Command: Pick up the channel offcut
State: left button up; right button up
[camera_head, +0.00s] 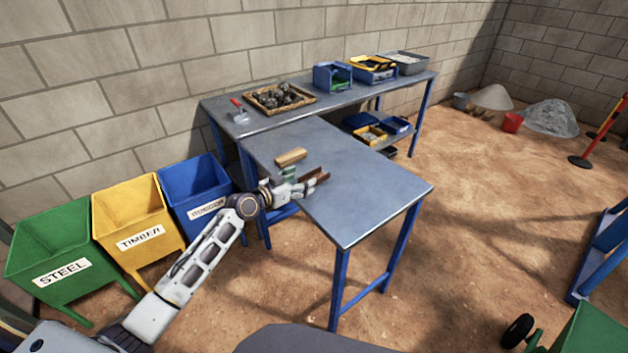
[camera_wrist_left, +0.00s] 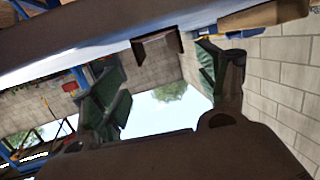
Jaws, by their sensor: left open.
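The channel offcut (camera_head: 316,173) is a short rusty-brown piece lying on the blue-grey table (camera_head: 375,190), near its left edge. In the left wrist view the offcut (camera_wrist_left: 157,46) shows its end at the table edge, between my fingers and beyond their tips. My left gripper (camera_head: 302,182) is at the table's left edge, right beside the offcut, and partly hides it. In the left wrist view the gripper (camera_wrist_left: 160,68) has its green-padded fingers spread with nothing between the pads. My right gripper is not in view.
A wooden block (camera_head: 291,156) lies just behind the offcut. A trowel (camera_head: 239,112) and a tray of rocks (camera_head: 279,97) are on the back bench. Green steel (camera_head: 62,240), yellow timber (camera_head: 140,212) and blue (camera_head: 194,186) bins stand at the left. The table's front half is clear.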

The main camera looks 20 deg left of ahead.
aim_at(309, 176)
pick_arm(q)
jog(key=shift+w, duration=0.1)
jog(key=shift+w+d+f, duration=0.4)
jog(key=shift+w, duration=0.3)
jog(key=shift+x, duration=1.65)
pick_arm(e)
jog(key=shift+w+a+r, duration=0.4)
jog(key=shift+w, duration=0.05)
pick_arm(q)
jog(key=shift+a+f, duration=0.1)
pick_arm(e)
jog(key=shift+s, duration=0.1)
pick_arm(q)
jog(key=c, duration=1.4)
jog(key=shift+c, duration=0.3)
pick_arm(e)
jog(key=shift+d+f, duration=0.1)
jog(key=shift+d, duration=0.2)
